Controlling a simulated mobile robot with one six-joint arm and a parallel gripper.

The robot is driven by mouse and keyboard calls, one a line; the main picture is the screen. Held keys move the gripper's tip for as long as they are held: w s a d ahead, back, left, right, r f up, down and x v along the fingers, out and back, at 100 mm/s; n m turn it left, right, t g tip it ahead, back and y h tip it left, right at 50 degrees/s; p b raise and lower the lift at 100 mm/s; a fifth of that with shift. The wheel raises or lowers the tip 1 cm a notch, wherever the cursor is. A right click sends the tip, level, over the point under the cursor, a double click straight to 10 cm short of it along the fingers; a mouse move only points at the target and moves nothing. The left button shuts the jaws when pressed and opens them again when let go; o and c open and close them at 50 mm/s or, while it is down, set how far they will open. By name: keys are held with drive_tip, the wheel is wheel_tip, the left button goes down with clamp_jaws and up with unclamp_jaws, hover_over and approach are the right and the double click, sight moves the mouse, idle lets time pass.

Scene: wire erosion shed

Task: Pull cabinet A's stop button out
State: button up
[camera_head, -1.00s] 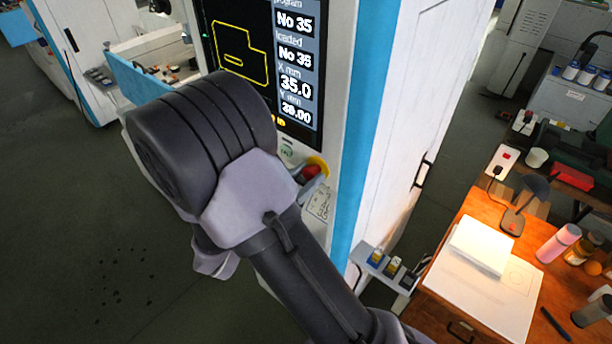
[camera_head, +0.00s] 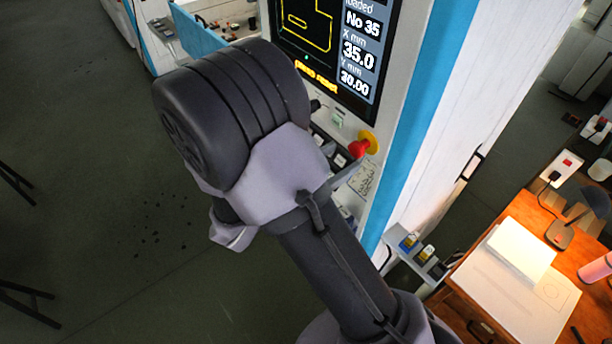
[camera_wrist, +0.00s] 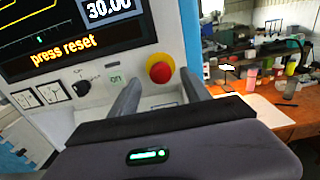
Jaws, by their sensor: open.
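The red stop button (camera_head: 358,149) sits on a yellow collar on the white cabinet's front (camera_head: 408,120), below the screen. No letter A is readable on this cabinet. In the wrist view the button (camera_wrist: 160,72) shows between and beyond the two finger tips. My gripper (camera_wrist: 161,78) is open and empty, with one finger on each side of the button in the picture. I cannot tell whether either finger touches it. In the head view my arm hides most of the gripper; only a finger shows just below the button.
The screen (camera_wrist: 65,38) reads "press reset". A black rotary switch (camera_wrist: 85,88) and a green "on" mark are left of the button. A wooden desk (camera_head: 460,283) with papers and a lamp stands at right.

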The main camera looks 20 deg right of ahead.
drive_tip(key=v, duration=1.3)
drive_tip(key=shift+s+a, duration=0.15)
drive_tip(key=shift+a, duration=0.2)
drive_tip(key=s+d+f+m+g+y+b, duration=0.45)
drive_tip(key=s+f+m+b, duration=0.2)
drive_tip(key=f+b, duration=0.3)
drive_tip(key=s+d+f+m+g+y+b, duration=0.4)
drive_tip(key=s+f+m+y+b, duration=0.15)
drive_tip(key=f+m+b, duration=0.45)
drive_tip(key=w+a+f+m+t+y+b, duration=0.1)
drive_tip(key=a+f+m+t+y+b, duration=0.2)
drive_tip(key=b, duration=0.9)
drive_tip(key=a+m+t+y, duration=0.3)
drive_tip(key=m+t+y, duration=0.2)
drive_tip(key=m+y, duration=0.1)
drive_tip(key=shift+a+f+m, duration=0.2)
drive_tip(key=shift+a+m, duration=0.15)
drive_tip(key=shift+m, duration=0.1)
drive_tip(key=shift+w, duration=0.1)
